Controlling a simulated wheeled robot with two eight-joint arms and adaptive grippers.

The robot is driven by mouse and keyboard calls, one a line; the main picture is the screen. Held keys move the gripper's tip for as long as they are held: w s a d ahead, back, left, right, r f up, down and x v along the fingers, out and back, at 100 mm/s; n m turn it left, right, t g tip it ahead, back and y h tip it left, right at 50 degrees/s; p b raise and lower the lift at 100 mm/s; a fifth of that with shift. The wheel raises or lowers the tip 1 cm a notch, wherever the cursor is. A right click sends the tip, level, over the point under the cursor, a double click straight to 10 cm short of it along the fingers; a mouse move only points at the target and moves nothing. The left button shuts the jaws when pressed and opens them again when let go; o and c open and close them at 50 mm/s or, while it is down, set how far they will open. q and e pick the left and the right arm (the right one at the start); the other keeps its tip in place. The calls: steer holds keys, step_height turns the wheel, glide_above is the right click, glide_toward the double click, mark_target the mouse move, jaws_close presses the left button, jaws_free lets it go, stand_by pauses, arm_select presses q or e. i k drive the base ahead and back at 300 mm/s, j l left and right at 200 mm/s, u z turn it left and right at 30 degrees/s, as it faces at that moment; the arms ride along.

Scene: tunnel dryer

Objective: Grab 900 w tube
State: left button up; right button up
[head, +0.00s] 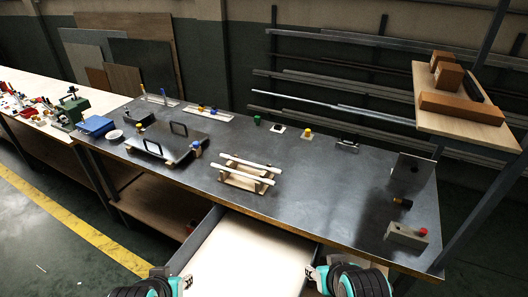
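Two pale, white tube-like bars lie side by side on a small wooden stand near the middle of the dark workbench; one is the rear tube (250,165) and the other is the front tube (238,176). I cannot read any wattage marking on them. My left gripper (173,276) is at the bottom edge, left of the open drawer. My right gripper (314,277) is at the bottom edge, right of the drawer. Both are well in front of the tubes and touch nothing visible. Both are partly cut off by the frame, and their finger opening is unclear.
An open drawer (240,262) with a pale, empty-looking bottom juts out below the workbench (330,190). A dark plate with handles (165,143) lies left of the tubes. A grey block with a red button (407,236) stands at right. A shelf with brown boxes (462,104) overhangs the right.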

mark_target(272, 170)
steer(key=i, duration=0.1)
steer(key=k+z, duration=0.1)
steer(key=k, duration=0.5)
steer(key=k+l+z, duration=0.1)
steer(key=k, duration=0.5)
steer(key=z, duration=0.45)
steer(key=i+j+z, duration=0.1)
steer(key=z, duration=0.35)
steer(key=j+z, duration=0.15)
steer(key=z, duration=0.25)
steer(key=j+z, duration=0.15)
steer(key=z, duration=0.3)
steer(key=j, duration=1)
steer(key=i+j, duration=0.15)
steer(key=j, duration=0.9)
